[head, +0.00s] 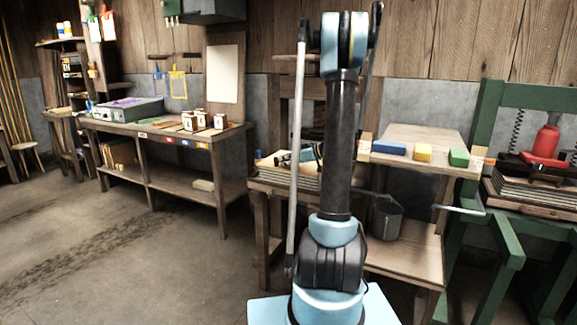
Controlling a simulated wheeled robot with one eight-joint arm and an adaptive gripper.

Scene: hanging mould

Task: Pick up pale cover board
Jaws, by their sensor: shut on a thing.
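A low stack of pale, flat boards (284,177) lies on the near end of the wooden bench in the head view, left of my upright arm. My gripper (284,158) shows only as a small dark shape low over this stack, mostly hidden behind my own arm. It is shut on what looks like a pale cover board at the top of the stack. The fingertips and the board's edges are too small to make out. I cannot tell whether the board is touching the stack or raised from it.
A green press (489,120) is at far right. A long workbench (150,129) stands left. Floor at left is clear.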

